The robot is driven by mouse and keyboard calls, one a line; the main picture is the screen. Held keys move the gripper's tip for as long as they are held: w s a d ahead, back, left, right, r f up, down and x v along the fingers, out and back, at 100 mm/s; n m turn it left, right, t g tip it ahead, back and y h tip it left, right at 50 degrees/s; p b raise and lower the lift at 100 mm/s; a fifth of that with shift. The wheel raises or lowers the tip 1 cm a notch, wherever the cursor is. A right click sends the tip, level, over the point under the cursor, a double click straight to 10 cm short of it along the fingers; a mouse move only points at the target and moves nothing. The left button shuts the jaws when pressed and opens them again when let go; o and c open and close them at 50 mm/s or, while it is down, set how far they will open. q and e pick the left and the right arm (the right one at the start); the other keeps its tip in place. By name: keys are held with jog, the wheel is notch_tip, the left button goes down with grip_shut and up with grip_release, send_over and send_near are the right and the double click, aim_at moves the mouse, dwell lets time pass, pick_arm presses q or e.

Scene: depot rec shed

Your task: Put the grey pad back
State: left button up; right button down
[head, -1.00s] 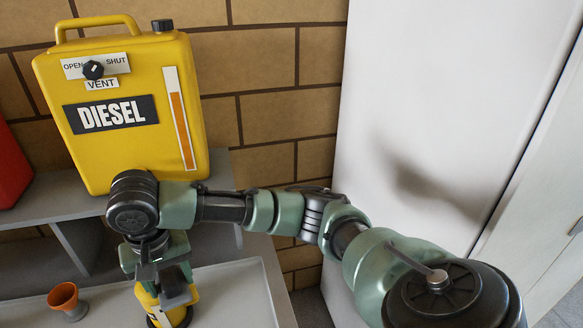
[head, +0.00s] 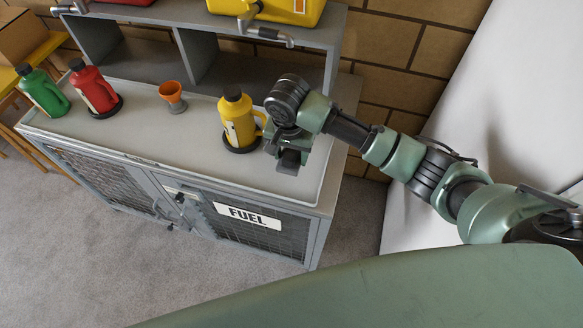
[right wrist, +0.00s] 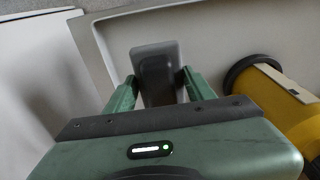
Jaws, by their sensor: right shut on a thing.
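The grey pad (right wrist: 158,72) is a small rounded grey block held between the two green fingers of my right gripper (right wrist: 158,92) in the right wrist view. In the head view my right gripper (head: 288,155) points down over the right end of the cabinet top (head: 190,141), just right of the yellow bottle (head: 238,121). The pad is hard to make out there among the dark gripper parts. I cannot tell whether it touches the cabinet top. My left gripper is not in view.
The yellow bottle (right wrist: 289,105) stands on a dark round base close beside the gripper. An orange cup (head: 172,93), a red bottle (head: 95,88) and a green bottle (head: 42,92) stand further left. A shelf (head: 200,58) with yellow and red cans is behind. The tray's front middle is clear.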

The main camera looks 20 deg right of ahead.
aim_at(290, 155)
notch_tip(290, 155, down, 7)
jog(key=shift+f, duration=0.15)
dwell(0.4)
jog(key=c, duration=0.5)
grip_release()
jog(key=shift+f, duration=0.1)
jog(key=r, duration=0.4)
jog(key=s+r, duration=0.1)
jog(key=r, duration=0.7)
jog(key=shift+s+a+r, duration=0.1)
jog(key=shift+s+a, duration=0.05)
jog(key=shift+a, duration=0.25)
